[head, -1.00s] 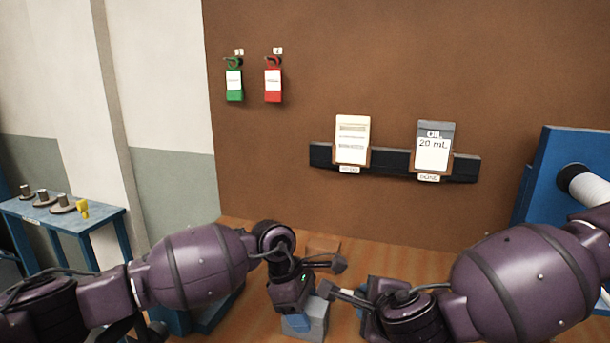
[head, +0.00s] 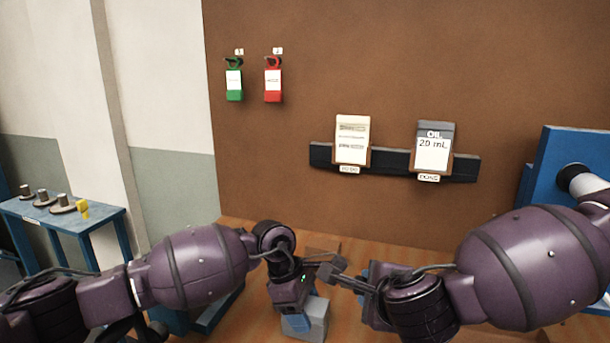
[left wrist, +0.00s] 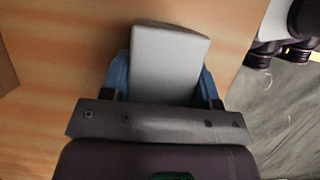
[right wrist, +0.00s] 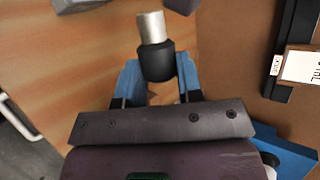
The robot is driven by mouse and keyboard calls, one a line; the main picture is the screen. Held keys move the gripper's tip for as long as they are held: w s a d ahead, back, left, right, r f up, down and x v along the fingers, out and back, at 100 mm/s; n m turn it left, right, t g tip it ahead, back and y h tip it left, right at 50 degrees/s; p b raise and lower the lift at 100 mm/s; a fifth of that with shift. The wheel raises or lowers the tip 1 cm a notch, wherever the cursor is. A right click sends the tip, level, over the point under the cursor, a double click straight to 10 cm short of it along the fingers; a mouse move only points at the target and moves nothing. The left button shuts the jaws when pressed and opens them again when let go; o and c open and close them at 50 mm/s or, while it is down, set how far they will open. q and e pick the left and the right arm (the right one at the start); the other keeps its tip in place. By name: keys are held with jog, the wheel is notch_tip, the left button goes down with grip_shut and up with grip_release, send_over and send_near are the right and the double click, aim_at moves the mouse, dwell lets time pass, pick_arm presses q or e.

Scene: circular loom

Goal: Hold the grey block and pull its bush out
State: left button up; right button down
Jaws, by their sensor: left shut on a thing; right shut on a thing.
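The grey block (head: 318,318) is between the blue fingers of my left gripper (head: 297,322), low in the middle of the head view. In the left wrist view the block (left wrist: 168,65) fills the space between both fingers. My right gripper (right wrist: 159,80) is shut on the bush (right wrist: 155,48), a silver cylinder with a black collar. In the right wrist view, a corner of the grey block (right wrist: 78,4) shows at the top left, apart from the bush. In the head view the right gripper (head: 340,277) is above and right of the block; the bush is hard to make out there.
The wooden bench top (head: 250,325) lies under both grippers. A brown board (head: 400,60) behind holds a rail (head: 393,165) with two cards and two hanging tags. A blue machine (head: 560,150) stands at the right. A blue side table (head: 65,218) stands at the left.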

jog(key=shift+r, duration=2.6)
pick_arm(q)
jog(key=o, duration=1.3)
jog(key=shift+r, duration=0.15)
